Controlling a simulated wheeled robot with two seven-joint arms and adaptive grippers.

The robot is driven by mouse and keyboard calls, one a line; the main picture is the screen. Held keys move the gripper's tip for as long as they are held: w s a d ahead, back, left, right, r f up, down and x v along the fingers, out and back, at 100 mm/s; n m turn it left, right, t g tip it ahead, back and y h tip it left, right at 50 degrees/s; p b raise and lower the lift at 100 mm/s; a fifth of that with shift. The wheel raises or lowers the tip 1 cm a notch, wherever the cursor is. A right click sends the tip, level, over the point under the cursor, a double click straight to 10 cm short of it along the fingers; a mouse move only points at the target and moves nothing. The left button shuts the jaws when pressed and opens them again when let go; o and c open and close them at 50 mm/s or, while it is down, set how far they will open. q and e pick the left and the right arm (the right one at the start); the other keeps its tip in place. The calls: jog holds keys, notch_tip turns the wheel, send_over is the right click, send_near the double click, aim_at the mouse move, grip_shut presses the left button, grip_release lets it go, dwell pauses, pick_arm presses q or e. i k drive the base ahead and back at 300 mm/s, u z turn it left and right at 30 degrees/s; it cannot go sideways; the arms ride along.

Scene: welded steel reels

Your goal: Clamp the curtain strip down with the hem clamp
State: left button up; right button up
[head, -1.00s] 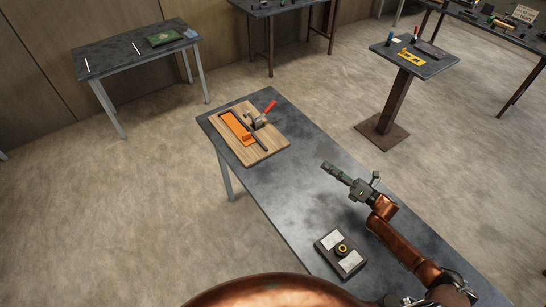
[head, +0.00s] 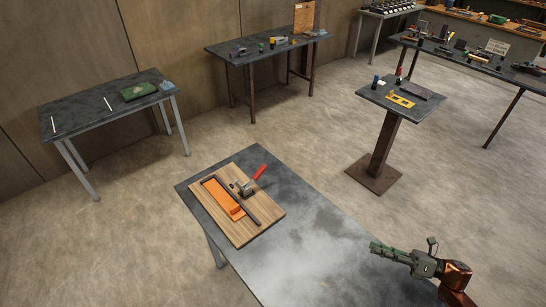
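The curtain strip (head: 217,196) is a flat orange strip on a wooden board (head: 237,236) at the table's far left end. A thicker orange piece shows at its near end. The hem clamp has a dark bar (head: 238,201) running along the strip's right side and a red handle (head: 260,172) tilted up to the right. I cannot tell whether the bar presses on the strip. My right gripper (head: 376,248) is over the table's right side, well apart from the board, with nothing visible in it. Its finger opening is unclear. My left gripper is out of view.
The dark work table (head: 290,233) is clear between the board and my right gripper. A pedestal stand (head: 401,98) with a yellow piece is behind it. Side tables (head: 107,103) stand further back, with open floor between.

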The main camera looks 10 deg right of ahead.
aim_at(258, 173)
jog(key=u, duration=0.3)
jog(key=i, duration=1)
jog(key=u, duration=0.45)
